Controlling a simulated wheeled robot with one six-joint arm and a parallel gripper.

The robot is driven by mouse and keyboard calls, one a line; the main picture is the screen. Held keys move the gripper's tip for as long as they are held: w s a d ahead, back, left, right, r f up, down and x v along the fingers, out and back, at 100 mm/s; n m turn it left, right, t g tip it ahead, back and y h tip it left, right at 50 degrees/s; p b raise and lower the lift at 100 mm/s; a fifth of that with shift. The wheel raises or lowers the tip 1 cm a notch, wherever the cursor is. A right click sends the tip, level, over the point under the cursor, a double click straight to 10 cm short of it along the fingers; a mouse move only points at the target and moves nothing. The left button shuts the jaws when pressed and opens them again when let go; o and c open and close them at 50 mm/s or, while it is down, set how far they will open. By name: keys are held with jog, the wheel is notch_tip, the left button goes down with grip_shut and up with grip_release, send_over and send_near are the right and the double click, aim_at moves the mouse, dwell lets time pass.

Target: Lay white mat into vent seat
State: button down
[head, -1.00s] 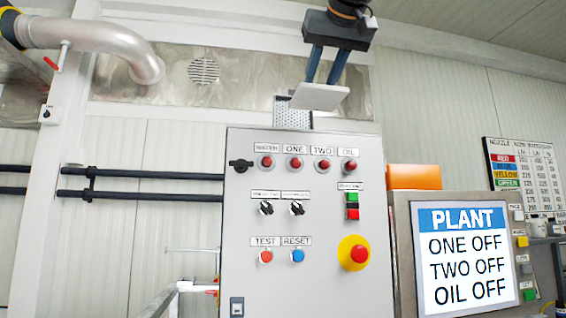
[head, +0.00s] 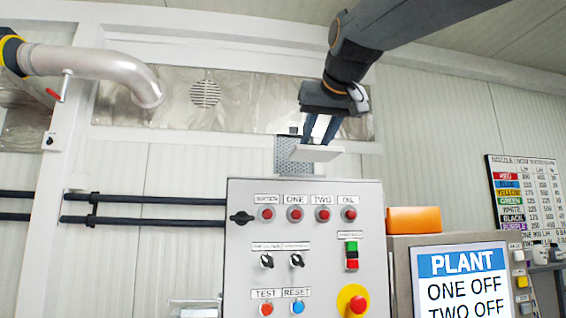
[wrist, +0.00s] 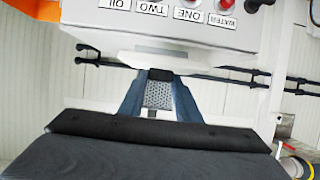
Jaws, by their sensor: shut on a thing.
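The white mat (head: 315,154) is a thin pale slab in the head view. My gripper (head: 315,141) is shut on it, with blue fingers pointing down, and holds it nearly level above the control cabinet. A grey perforated plate (head: 284,158), perhaps the vent seat, stands upright just behind the mat, which covers part of it. Whether the mat touches it, I cannot tell. In the wrist view, the perforated plate (wrist: 157,96) shows between the fingers of my gripper (wrist: 159,76).
The control cabinet (head: 310,222) with knobs and buttons stands below the mat. An orange box (head: 414,219) sits at its right, above the PLANT screen (head: 460,270). A round wall grille (head: 205,94) and a bent grey pipe (head: 110,75) are at upper left.

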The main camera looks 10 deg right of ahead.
jog(key=shift+w+p, duration=0.1)
jog(key=shift+p, duration=0.9)
jog(key=w+p, duration=0.3)
jog(key=p, duration=0.2)
jog(key=w+p, duration=0.5)
jog(key=w, duration=0.7)
jog(key=shift+f, duration=0.1)
jog(key=shift+f+p, duration=0.9)
jog(key=shift+f, duration=1.1)
jog(key=c, duration=1.3)
grip_release()
jog(key=shift+f, duration=0.15)
jog(key=shift+s, duration=0.15)
jog(key=b+v, duration=0.1)
jog(key=v, duration=0.3)
jog(key=b+v, duration=0.2)
jog(key=v, duration=0.2)
jog(key=r+b+v, duration=0.1)
jog(key=v, duration=0.3)
jog(key=shift+b, duration=0.3)
